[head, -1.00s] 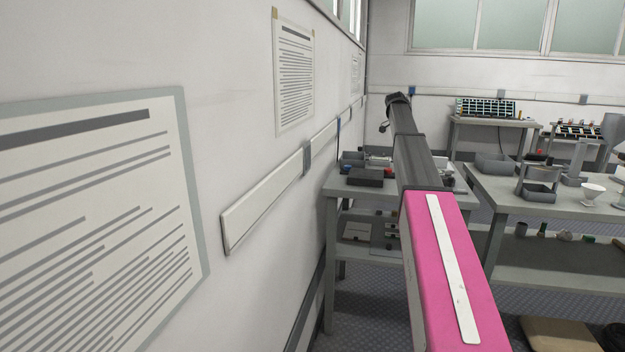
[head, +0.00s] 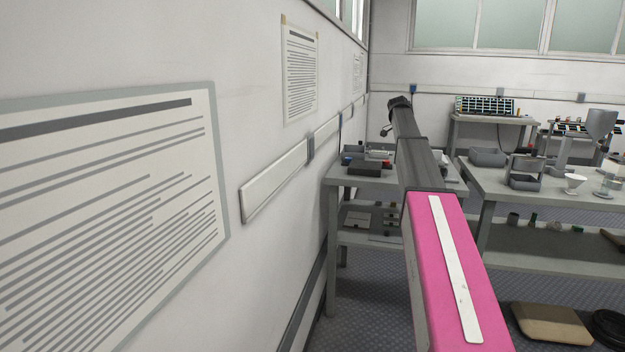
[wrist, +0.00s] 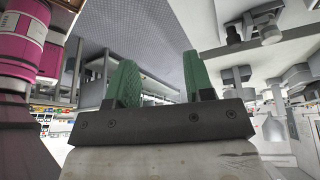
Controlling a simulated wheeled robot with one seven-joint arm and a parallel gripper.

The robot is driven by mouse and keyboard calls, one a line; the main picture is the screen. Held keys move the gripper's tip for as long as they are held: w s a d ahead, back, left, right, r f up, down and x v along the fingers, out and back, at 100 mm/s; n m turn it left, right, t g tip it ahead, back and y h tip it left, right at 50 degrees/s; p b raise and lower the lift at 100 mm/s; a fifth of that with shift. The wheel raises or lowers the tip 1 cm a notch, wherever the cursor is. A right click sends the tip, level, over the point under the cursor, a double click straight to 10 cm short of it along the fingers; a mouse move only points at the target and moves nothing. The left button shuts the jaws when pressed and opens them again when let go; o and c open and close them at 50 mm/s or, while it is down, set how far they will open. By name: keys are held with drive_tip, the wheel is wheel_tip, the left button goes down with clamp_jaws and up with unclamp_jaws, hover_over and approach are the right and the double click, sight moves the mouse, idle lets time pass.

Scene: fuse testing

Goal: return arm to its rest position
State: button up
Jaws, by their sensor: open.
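My arm runs forward through the head view as a pink link (head: 455,285) and a dark grey link (head: 415,160), ending in a dark wrist end near the back. My gripper (wrist: 160,85) shows in the wrist view with two green fingers standing apart. Nothing is between the fingers; the gripper is open and empty. The fingers cannot be made out in the head view.
A wall with posters (head: 110,220) and a rail (head: 275,180) runs close on the left. A grey bench (head: 350,182) with boxes stands beyond the arm. Another bench (head: 490,190) stands right. A brown cushion-like object (head: 550,325) lies on the floor.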

drive_tip(key=s+a+f+n+t+y, duration=0.1)
drive_tip(key=s+a+f+n, duration=0.45)
drive_tip(key=s+f, duration=0.5)
drive_tip(key=s+a+f+n+y, duration=0.1)
drive_tip(key=s+a+f+n, duration=0.5)
drive_tip(key=f, duration=0.7)
drive_tip(key=s+a+f+n+t, duration=0.1)
drive_tip(key=s+a+f+n, duration=0.4)
drive_tip(key=s+f, duration=0.55)
drive_tip(key=s+a+f+n+y, duration=0.1)
drive_tip(key=s+a+f+n, duration=0.2)
drive_tip(key=s+f+n, duration=0.5)
drive_tip(key=shift+s+a+f+t+y, duration=0.35)
drive_tip(key=shift+s+f, duration=0.4)
drive_tip(key=shift+s, duration=1.7)
